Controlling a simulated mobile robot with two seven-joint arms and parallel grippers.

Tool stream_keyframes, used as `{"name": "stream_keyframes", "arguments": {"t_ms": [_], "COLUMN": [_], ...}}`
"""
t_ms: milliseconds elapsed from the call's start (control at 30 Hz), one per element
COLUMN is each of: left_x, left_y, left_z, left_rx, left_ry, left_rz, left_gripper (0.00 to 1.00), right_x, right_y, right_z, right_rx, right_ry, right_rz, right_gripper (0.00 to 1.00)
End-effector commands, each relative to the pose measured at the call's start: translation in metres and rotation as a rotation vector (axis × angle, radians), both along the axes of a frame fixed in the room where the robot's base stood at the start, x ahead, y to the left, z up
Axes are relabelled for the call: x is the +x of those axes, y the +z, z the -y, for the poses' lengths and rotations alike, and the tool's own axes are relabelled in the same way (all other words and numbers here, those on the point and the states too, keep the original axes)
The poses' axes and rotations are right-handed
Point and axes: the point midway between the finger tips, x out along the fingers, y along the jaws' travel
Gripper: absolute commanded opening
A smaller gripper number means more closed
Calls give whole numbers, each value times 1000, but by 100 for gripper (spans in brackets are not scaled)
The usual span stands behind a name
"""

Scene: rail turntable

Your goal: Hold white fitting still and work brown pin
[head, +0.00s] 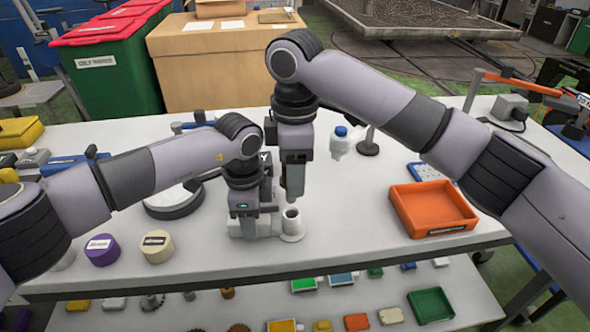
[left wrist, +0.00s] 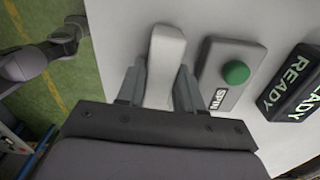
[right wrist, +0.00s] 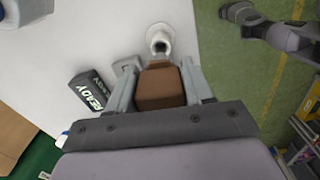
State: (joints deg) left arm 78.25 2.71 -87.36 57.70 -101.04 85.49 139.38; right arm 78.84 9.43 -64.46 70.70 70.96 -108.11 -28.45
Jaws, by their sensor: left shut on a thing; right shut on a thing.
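The white fitting (head: 291,226) stands on the table near its front edge, with an upright round socket whose dark opening faces up. The socket also shows in the right wrist view (right wrist: 160,40). My left gripper (head: 248,222) is low beside the socket, shut on a white bar-like part of the fitting (left wrist: 165,62). My right gripper (head: 294,194) is just above the socket, pointing down, shut on the brown pin (right wrist: 159,86). The pin's block-like brown body fills the space between the fingers. The pin looks apart from the socket; its far end is hidden.
A grey box with a green button (left wrist: 236,73) and a black READY sign (left wrist: 292,82) are close to the fitting. An orange tray (head: 432,210) is at the right, a purple (head: 103,250) and a cream round tub (head: 157,247) at the left.

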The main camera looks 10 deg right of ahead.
Motion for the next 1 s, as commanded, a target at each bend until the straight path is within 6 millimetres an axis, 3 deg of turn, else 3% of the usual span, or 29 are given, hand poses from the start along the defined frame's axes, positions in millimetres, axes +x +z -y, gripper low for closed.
{"name": "stream_keyframes", "arguments": {"t_ms": [600,867,900,967,1000], "left_x": [0,0,0,0,0], "left_y": [0,0,0,0,0], "left_z": [0,0,0,0,0], "left_rx": [0,0,0,0,0], "left_ry": [0,0,0,0,0], "left_rz": [0,0,0,0,0], "left_gripper": [0,0,49,66,66], "right_x": [0,0,0,0,0], "right_y": [47,49,49,49,49], "right_z": [-1,0,0,0,0], "right_rx": [2,2,2,2,2], "right_ry": [1,1,1,1,1], "right_rz": [3,2,2,2,2], "right_gripper": [14,14,14,14,14]}}
